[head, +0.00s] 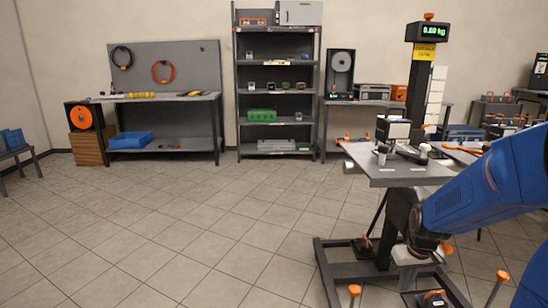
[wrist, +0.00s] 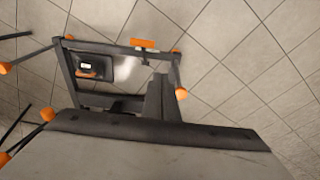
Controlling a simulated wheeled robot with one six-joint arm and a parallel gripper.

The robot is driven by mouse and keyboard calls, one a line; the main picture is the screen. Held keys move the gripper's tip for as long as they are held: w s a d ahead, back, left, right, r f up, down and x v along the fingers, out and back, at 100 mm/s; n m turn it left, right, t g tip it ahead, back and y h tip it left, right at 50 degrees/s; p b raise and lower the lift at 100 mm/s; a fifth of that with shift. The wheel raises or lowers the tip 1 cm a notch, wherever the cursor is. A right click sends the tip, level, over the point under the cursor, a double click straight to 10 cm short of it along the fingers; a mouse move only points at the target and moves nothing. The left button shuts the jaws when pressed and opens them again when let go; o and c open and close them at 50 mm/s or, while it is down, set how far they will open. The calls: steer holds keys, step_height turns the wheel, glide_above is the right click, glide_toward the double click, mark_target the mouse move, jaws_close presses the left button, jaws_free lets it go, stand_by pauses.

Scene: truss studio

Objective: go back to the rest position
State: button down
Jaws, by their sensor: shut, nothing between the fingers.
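My blue arm (head: 480,190) reaches in from the right edge in the head view, in front of the grey work stand (head: 410,178). Its dark far end hangs beside the stand's column, below the top. I cannot make out my gripper's fingers there. The wrist view shows no fingers either. It looks down past a pale grey surface with a dark edge, which looks like the stand's top (wrist: 160,155), to a base frame (wrist: 115,98) and the tiled floor. I see nothing held.
The stand's base (head: 325,275) has legs with orange knobs (head: 354,290) close to my arm. A black-and-white device (head: 394,130) and small parts sit on its top. A shelf rack (head: 278,85) and a workbench (head: 165,98) line the back wall. The floor at left is clear.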

steer(key=s+a+r+t, duration=0.1)
steer(key=s+a+r, duration=0.2)
steer(key=s+r, duration=0.2)
steer(key=s+a+r+t, duration=0.1)
steer(key=s+a+r, duration=0.3)
steer(key=s, duration=0.6)
steer(key=s+a+r+t, duration=0.1)
steer(key=s+a+r, duration=0.3)
steer(key=s+r, duration=0.2)
steer(key=shift+s+r, duration=0.15)
steer(key=shift+s, duration=0.55)
stand_by(0.8)
